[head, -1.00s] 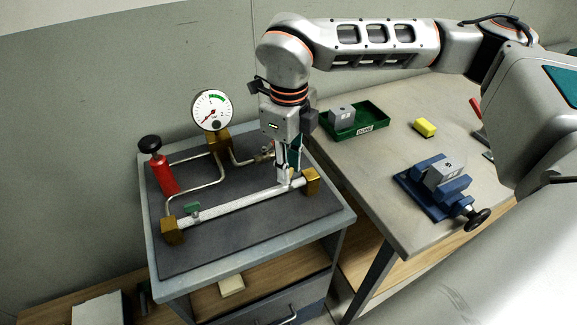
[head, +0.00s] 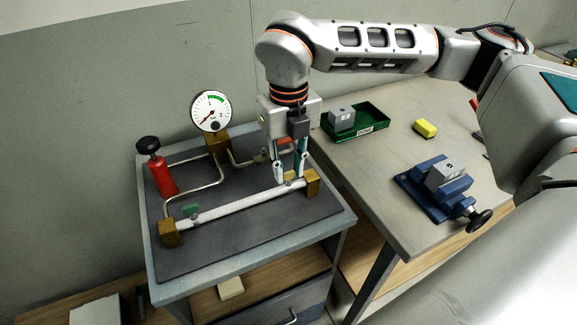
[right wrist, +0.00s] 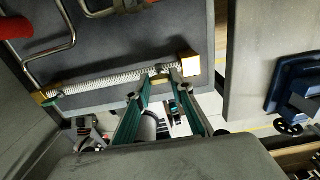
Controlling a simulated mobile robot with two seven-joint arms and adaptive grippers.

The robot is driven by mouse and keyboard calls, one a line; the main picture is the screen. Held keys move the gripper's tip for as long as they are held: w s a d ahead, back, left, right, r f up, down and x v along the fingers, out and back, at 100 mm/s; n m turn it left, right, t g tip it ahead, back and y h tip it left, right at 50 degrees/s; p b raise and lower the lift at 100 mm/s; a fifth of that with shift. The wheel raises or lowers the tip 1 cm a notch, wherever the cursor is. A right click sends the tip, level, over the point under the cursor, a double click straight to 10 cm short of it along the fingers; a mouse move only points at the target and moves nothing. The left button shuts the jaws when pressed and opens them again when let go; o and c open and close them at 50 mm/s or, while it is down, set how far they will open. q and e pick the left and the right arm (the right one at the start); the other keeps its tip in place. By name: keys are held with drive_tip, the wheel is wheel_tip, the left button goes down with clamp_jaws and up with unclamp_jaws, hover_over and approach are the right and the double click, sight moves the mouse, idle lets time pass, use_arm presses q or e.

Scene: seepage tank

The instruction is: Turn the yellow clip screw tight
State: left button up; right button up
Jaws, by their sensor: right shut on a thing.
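A white pipe (head: 240,204) runs between two brass blocks on the dark mat of the tank bench; it also shows in the wrist view (right wrist: 100,84). My right gripper (head: 290,173) points down over its right end, near the right brass block (head: 313,183). In the wrist view its fingers (right wrist: 162,83) stand either side of a small clip (right wrist: 161,71) on the pipe. My left gripper is not in view.
A pressure gauge (head: 211,111) and a red cylinder (head: 163,176) stand behind the pipe. A green clip (head: 190,210) sits on its left part. The right table holds a green tray (head: 372,122), a yellow block (head: 425,128) and a blue vise (head: 420,194).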

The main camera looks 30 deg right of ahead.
sight(289, 172)
drive_tip(key=shift+w+r, duration=0.1)
drive_tip(key=shift+r, duration=0.05)
drive_tip(key=o, duration=1.1)
wheel_tip(289, 172, up, 12)
idle(0.6)
